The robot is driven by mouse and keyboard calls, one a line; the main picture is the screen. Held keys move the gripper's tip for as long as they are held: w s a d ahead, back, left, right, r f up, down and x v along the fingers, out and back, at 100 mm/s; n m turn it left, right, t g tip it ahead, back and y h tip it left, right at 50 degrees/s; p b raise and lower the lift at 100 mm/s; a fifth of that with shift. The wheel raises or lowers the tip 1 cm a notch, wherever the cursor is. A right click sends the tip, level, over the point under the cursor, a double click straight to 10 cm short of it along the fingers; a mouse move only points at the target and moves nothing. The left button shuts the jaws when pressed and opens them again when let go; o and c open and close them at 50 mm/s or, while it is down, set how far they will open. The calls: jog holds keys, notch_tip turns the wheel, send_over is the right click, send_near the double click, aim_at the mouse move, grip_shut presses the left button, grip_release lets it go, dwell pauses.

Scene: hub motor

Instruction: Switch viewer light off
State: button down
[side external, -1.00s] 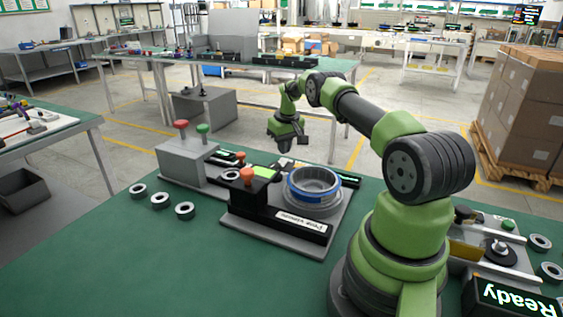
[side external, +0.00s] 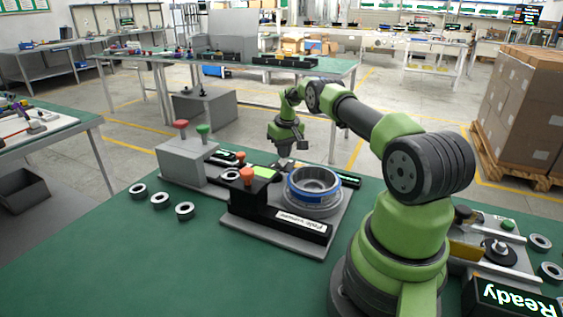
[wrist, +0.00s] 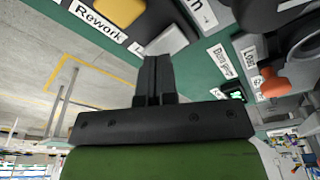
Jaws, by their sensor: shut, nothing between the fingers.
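The viewer is a black box (side external: 262,212) with a white label, partly readable as "viewer", on a grey base plate. An orange-red knob (side external: 247,173) stands on it beside a bright green patch (side external: 264,172). A round clear and blue ring part (side external: 313,188) sits to its right. An orange knob (wrist: 271,83) and a small lit green display (wrist: 237,95) show at the right of the wrist view. My gripper (side external: 287,150) hangs behind the station, apart from the knob. In the wrist view its fingers (wrist: 154,66) are shut and empty.
A grey box (side external: 187,160) with a red and a green knob stands at the left of the viewer. Several metal rings (side external: 160,201) lie on the green table in front of it. A "Ready" sign (side external: 514,297) is at the right. The front left of the table is clear.

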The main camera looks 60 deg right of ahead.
jog(key=shift+f, duration=0.5)
jog(key=shift+r, duration=3.5)
jog(key=a+r+n+t, duration=0.1)
jog(key=a+r+t, duration=0.2)
jog(key=a+r, duration=1.75)
jog(key=s+a+r+t+y, duration=0.1)
jog(key=s+a+r, duration=0.4)
jog(key=s+a, duration=0.5)
jog(key=s+a+f+y, duration=0.1)
jog(key=s+a, duration=0.2)
jog(key=s, duration=0.1)
jog(key=s+a+f+n+t, duration=0.1)
jog(key=s+a+f, duration=0.1)
jog(key=s, duration=0.3)
jog(key=shift+s+a+f+t+y, duration=0.3)
jog(key=shift+a+y, duration=0.1)
jog(key=shift+a, duration=0.1)
